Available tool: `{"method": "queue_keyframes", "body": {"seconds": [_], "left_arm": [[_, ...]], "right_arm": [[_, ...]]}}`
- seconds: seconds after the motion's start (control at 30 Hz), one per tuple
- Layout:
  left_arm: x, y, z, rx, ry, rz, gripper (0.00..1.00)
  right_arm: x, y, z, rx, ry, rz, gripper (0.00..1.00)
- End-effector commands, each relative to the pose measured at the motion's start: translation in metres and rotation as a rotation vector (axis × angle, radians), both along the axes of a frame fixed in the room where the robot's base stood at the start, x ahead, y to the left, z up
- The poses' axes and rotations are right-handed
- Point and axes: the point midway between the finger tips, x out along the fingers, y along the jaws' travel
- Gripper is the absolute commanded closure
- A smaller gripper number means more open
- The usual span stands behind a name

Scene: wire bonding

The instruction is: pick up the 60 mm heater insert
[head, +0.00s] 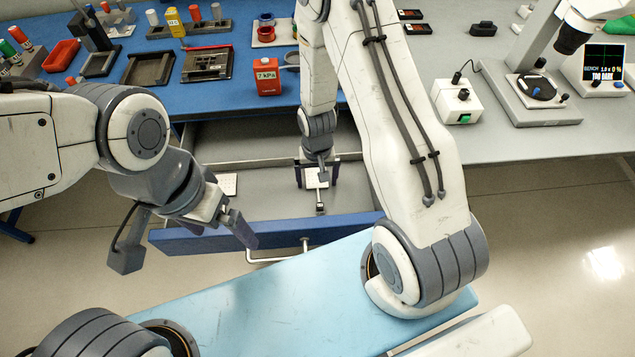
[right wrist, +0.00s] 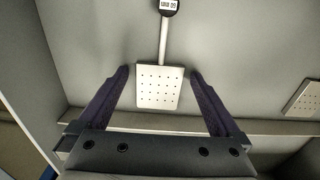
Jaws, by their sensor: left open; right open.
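The 60 mm heater insert (head: 320,192) lies in the open drawer, a pale plate with rows of holes and a stem ending in a dark round tag. In the right wrist view its plate (right wrist: 158,95) shows between the fingers, and the tag (right wrist: 169,6) has a small label, hard to read. My right gripper (head: 318,172) points down into the drawer, open, one finger on each side of the plate, with gaps on both sides. Contact cannot be seen. My left gripper (head: 228,218) is open and empty, near the blue drawer front (head: 340,229) at its left part.
A second perforated plate (head: 227,184) lies further left in the drawer; it shows at the right edge of the right wrist view (right wrist: 304,98). A ledge (right wrist: 270,127) crosses behind the fingers. The blue bench mat (head: 225,90) holds a red box (head: 267,77) and several trays.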

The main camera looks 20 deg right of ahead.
Motion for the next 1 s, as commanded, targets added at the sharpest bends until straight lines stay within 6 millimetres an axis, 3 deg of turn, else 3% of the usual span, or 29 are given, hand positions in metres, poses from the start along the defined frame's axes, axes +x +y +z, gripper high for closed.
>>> {"method": "queue_keyframes", "body": {"seconds": [0.47,0.57,0.7,1.0], "left_arm": [[0.0,0.0,-0.0019,0.0,0.0,0.0,0.0],[0.0,0.0,-0.0014,0.0,0.0,0.0,0.0],[0.0,0.0,-0.0014,0.0,0.0,0.0,0.0],[-0.0001,0.0,0.001,0.0,0.0,0.0,0.0]], "right_arm": [[0.0,-0.0005,-0.0029,0.0,0.0,-0.001,0.0],[0.0001,-0.0005,-0.0023,0.0,0.0,-0.001,0.34],[0.0,-0.0005,-0.0024,0.0,0.0,-0.001,0.87],[0.0001,-0.0005,0.0019,0.0,-0.001,-0.001,0.88]]}}
